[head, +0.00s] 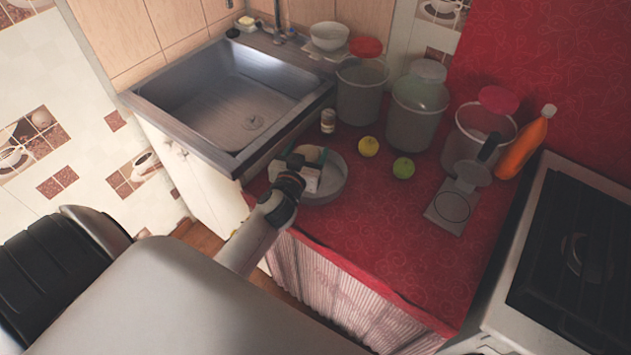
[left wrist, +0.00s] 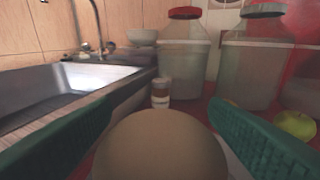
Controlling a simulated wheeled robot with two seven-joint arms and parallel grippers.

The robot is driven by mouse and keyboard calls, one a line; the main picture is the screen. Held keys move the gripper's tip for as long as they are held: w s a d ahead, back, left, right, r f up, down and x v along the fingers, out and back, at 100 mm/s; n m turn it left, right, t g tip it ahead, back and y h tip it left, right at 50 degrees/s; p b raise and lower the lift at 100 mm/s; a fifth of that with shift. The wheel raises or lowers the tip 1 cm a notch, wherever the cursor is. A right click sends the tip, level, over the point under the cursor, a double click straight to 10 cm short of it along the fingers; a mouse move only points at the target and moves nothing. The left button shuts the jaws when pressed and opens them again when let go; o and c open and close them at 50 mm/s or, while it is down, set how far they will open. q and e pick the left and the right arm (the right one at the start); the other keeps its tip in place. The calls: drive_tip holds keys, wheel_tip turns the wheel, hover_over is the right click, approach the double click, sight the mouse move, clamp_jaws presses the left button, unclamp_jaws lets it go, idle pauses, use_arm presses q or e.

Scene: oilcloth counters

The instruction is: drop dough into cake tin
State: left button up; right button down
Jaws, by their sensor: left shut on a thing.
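The dough (left wrist: 160,148) is a smooth tan ball low in the left wrist view, between the two green finger pads of my left gripper (left wrist: 160,118). My left gripper (head: 304,168) is shut on it. In the head view the dough (head: 314,153) is mostly hidden behind the white gripper body. The cake tin (head: 334,188) is a round grey pan on the red counter, below or around the gripper. The gripper covers its left part, so I cannot tell whether the dough touches it. My right gripper is not in view.
A small jar (head: 328,121), a yellow fruit (head: 368,147) and a green fruit (head: 403,168) stand near the tin. Large clear containers (head: 417,112) line the back. The sink (head: 235,105) lies left.

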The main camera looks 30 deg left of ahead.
use_arm(q)
drive_tip(key=shift+f, duration=0.4)
drive_tip(key=o, duration=1.1)
drive_tip(key=shift+o, duration=0.2)
drive_tip(key=b+v, duration=0.2)
drive_tip(key=v, duration=1)
